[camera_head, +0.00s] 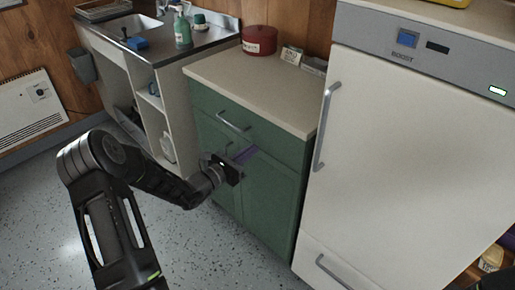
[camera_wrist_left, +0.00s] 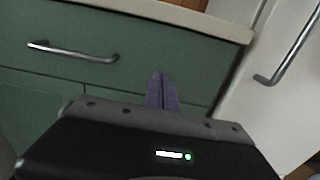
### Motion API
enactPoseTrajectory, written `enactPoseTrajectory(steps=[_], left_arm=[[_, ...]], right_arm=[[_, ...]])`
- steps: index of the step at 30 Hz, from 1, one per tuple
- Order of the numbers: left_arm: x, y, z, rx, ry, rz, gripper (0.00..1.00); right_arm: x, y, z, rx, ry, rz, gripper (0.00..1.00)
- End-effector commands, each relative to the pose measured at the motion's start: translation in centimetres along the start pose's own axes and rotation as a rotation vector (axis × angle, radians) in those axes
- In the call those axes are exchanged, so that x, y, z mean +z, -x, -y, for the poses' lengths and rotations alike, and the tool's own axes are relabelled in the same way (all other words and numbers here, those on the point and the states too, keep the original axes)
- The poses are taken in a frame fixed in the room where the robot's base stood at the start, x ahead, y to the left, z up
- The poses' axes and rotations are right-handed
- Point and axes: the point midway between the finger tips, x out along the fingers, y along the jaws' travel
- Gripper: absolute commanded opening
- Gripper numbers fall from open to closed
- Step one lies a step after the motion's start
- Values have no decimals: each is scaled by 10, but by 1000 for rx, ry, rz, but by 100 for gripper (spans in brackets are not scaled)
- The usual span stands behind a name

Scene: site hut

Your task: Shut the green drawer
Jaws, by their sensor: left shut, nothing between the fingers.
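The green drawer (camera_head: 264,131) is the top front of the green cabinet (camera_head: 271,205), with a metal bar handle (camera_head: 233,122). Its front looks flush or nearly flush with the cabinet; I cannot tell whether a small gap is left. In the left wrist view the drawer front (camera_wrist_left: 130,63) and its handle (camera_wrist_left: 72,52) fill the upper left. My left gripper (camera_head: 246,154) is shut and empty, its purple fingers pointing at the cabinet front below and right of the handle. The fingers (camera_wrist_left: 162,90) overlap the drawer's lower part; contact cannot be told. My right gripper is not in view.
A pale counter (camera_head: 245,83) tops the cabinet, with a red pot (camera_head: 259,40) at its back. A tall white fridge (camera_head: 410,160) with bar handles stands close on the right. A sink unit (camera_head: 140,45) stands on the left. The speckled floor in front is clear.

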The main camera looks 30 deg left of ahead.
Motion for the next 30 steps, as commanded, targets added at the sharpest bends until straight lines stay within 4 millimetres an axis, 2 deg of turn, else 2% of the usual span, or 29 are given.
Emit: enactPoseTrajectory(steps=[1, 6, 12, 16, 30], left_arm=[[0, 13, -1, 3, -1, -1, 0], [-1, 52, -1, 3, 1, -2, 0], [-1, 79, 0, 0, 1, -2, 0], [-1, 85, 0, 1, 1, -1, 0], [-1, 84, 0, 0, 1, -1, 0]], right_arm=[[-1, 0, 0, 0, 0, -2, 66], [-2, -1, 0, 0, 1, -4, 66], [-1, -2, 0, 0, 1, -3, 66], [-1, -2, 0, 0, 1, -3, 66], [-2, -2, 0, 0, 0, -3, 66]])
